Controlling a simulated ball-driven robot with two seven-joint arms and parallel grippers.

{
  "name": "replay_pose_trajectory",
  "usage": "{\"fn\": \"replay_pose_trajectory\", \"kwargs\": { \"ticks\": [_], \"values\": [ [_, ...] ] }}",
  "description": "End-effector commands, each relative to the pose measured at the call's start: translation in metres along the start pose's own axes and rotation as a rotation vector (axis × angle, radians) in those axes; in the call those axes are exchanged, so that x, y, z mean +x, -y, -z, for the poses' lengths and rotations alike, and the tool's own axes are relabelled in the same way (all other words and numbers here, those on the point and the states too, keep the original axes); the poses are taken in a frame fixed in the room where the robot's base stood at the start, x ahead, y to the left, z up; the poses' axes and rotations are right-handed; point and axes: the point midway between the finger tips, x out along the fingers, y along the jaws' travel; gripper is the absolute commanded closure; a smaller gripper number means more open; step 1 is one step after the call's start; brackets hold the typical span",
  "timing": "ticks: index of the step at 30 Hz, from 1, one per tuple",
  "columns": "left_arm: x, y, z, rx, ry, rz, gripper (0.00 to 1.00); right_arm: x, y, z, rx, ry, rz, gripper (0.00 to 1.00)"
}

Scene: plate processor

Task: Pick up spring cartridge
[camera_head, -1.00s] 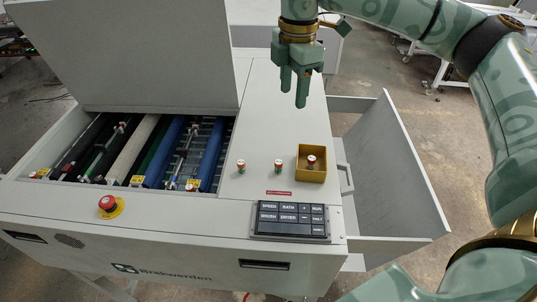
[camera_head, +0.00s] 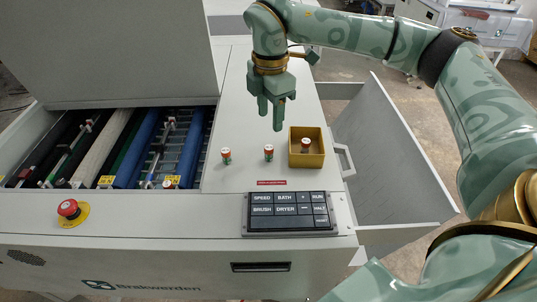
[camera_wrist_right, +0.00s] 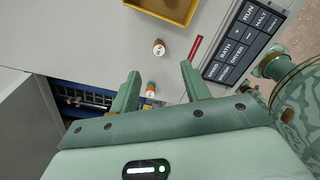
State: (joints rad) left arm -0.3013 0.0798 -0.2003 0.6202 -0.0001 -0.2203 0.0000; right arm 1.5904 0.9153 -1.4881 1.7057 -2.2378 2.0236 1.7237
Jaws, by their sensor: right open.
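Small spring cartridges with white tops and red-and-green bodies stand upright on the machine's light top panel. One cartridge (camera_head: 226,156) is at the left, another cartridge (camera_head: 269,153) is to its right, and a third cartridge (camera_head: 305,146) is in the yellow tray (camera_head: 319,160). My right gripper (camera_head: 271,119) is open and empty, fingers pointing down, above and behind the two loose cartridges. In the right wrist view, one cartridge (camera_wrist_right: 151,90) shows between the fingers (camera_wrist_right: 160,73) and another cartridge (camera_wrist_right: 158,48) lies beyond the fingertips. Neither is gripped. My left gripper is out of view.
The keypad (camera_head: 288,212) is in front of the cartridges. The open machine bay (camera_head: 120,145) with rollers lies to the left under a raised lid (camera_head: 105,50). A red stop button (camera_head: 68,209) is at the front left. An open side door (camera_head: 385,150) stands at the right.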

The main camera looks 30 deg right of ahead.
Motion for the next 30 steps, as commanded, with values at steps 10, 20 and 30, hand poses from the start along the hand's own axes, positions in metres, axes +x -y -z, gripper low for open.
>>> {"fn": "replay_pose_trajectory", "kwargs": {
  "ticks": [10, 20, 30],
  "values": [
    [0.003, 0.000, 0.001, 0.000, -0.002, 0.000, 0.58, 0.057, 0.000, 0.000, 0.001, 0.000, 0.001, 0.53],
    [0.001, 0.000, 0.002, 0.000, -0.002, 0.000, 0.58, 0.103, -0.001, 0.003, 0.000, 0.001, 0.003, 0.53],
    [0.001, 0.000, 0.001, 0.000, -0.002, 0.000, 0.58, 0.110, -0.002, 0.003, 0.000, 0.000, 0.000, 0.61]
  ]
}}
